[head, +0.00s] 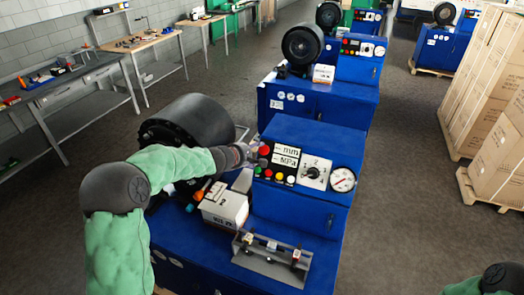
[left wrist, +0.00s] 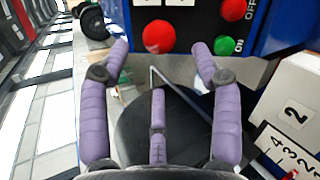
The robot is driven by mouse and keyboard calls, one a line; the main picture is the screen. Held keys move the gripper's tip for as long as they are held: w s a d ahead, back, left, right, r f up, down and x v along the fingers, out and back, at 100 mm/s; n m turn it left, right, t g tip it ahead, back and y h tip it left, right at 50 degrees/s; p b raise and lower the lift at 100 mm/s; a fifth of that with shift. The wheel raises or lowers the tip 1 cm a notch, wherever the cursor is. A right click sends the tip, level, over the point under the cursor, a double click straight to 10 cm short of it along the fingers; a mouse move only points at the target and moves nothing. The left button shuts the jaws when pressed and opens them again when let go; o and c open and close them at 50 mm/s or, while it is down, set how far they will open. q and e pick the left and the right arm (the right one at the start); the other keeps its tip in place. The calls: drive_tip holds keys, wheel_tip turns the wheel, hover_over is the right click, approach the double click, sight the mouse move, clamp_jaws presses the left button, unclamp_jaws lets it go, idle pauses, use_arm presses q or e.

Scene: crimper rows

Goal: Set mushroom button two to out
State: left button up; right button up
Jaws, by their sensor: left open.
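A round red mushroom button (left wrist: 158,36) shows at the top of the left wrist view, on the black panel of a blue machine. It lies between and beyond my left fingertips, with no clear contact. In the head view a red button (head: 265,151) sits at the left of that panel, beside my left gripper (head: 246,154). My left gripper is open and empty; its purple fingers also show in the left wrist view (left wrist: 161,47). I cannot tell whether the button is in or out. Only part of my right arm shows, at the bottom right of the head view.
Near the button are a red OFF button (left wrist: 233,10) and a green ON button (left wrist: 225,45). A white selector dial (head: 316,172) and a gauge (head: 343,180) are farther right. A metal fixture (head: 270,262) stands in front. More blue machines (head: 318,105) stand behind.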

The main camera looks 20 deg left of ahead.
sight(263, 150)
use_arm(q)
drive_tip(key=shift+x, duration=3.3)
drive_tip(key=shift+c, duration=0.3)
clamp_jaws()
